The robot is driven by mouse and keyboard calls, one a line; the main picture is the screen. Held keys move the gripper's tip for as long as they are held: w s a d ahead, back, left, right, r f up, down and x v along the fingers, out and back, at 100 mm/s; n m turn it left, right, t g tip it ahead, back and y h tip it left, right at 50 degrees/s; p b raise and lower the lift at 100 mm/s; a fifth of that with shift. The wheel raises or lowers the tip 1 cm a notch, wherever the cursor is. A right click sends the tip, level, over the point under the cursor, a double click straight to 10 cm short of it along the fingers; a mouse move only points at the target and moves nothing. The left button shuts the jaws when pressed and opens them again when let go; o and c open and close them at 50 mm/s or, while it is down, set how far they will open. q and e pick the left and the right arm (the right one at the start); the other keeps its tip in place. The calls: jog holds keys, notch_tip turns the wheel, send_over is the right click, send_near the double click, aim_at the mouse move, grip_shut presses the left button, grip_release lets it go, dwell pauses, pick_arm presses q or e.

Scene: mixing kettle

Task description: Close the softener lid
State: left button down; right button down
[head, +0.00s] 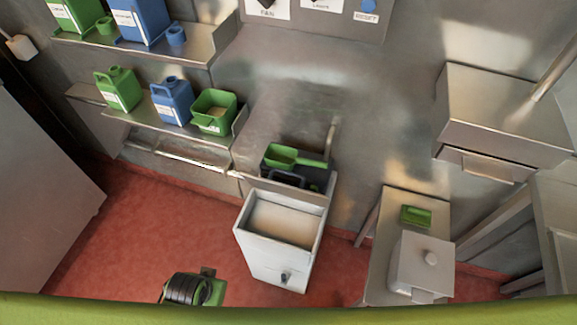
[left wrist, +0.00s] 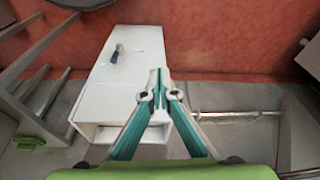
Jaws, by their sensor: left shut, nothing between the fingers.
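The white softener (head: 275,270) stands on the floor in the middle of the head view. Its top is open and shows beige contents. A raised pale panel along its back edge looks like the lid (head: 282,190), standing up. The softener's front face, with a dark handle, also shows in the left wrist view (left wrist: 135,70). My left gripper (left wrist: 158,73) is shut and empty, its teal fingers together in front of the softener in that view. In the head view only my black and green left wrist shows low, left of the softener. My right gripper is out of sight.
A green scoop (head: 281,156) lies on a dark object behind the softener. Shelves with green and blue jugs (head: 172,100) hang on the left wall. A side table at right holds a white lidded box (head: 422,268) and a green block (head: 416,216). Red floor (head: 145,225) is open at left.

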pick_arm(q)
jog(key=w+d+r+t, duration=0.15)
jog(key=w+r, duration=0.25)
jog(key=r, duration=0.6)
notch_tip(320, 180, up, 12)
jog(key=m+t+h, duration=0.2)
jog(key=t+h, duration=0.1)
jog(key=t, duration=0.2)
send_over(288, 173)
jog(key=s+a, duration=0.1)
jog(key=s, duration=0.3)
jog(key=w+f+p, duration=0.1)
jog(key=f, duration=0.1)
jog(key=w+d+f+p, duration=0.1)
jog(key=w+f, duration=0.1)
jog(key=f, duration=0.1)
jog(key=w+f+p, duration=0.1)
jog(key=w+f, duration=0.1)
jog(key=shift+d+f, duration=0.25)
jog(key=shift+f, duration=0.1)
jog(key=shift+s+a+f, duration=0.2)
jog(key=shift+s+f, duration=0.1)
jog(key=shift+s, duration=0.15)
jog(key=shift+w, duration=0.1)
jog(key=shift+f, duration=0.1)
